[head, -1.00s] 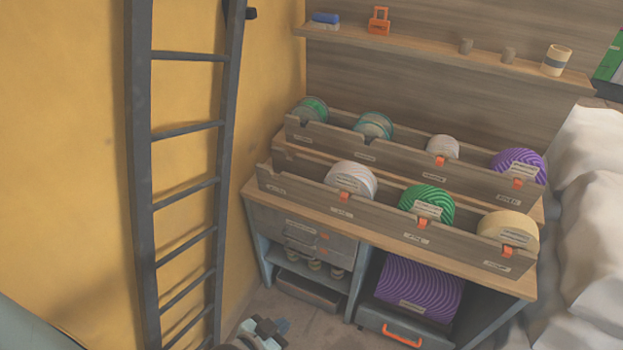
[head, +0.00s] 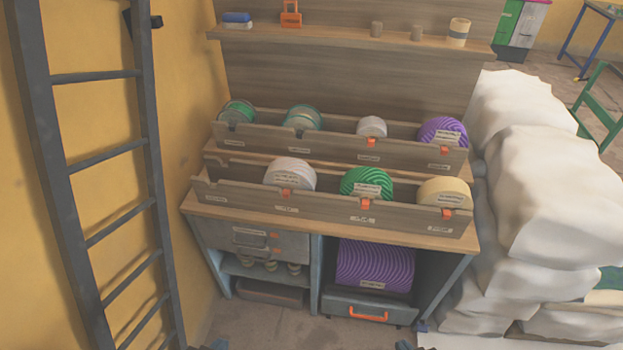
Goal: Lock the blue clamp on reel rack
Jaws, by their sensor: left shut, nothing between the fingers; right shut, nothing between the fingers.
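The reel rack has a back trough (head: 330,145) and a front trough (head: 322,203), both wooden, on a bench. Small orange clamps show on their fronts: in front, by the white reel (head: 292,174), the green reel (head: 368,181) and the cream reel (head: 447,191); behind, by a pale reel (head: 372,126) and a purple reel (head: 442,131). I cannot make out a blue clamp on the rack. Only the dark tips of my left gripper (head: 217,346) and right gripper (head: 404,345) show at the bottom edge, shut and empty, well apart from the rack.
Two green reels (head: 304,117) sit at the back left. A shelf (head: 340,38) above holds a blue-topped block (head: 237,18) and an orange item (head: 291,14). A ladder (head: 100,155) stands left, white sacks (head: 545,180) right. An orange-handled drawer (head: 365,308) is below.

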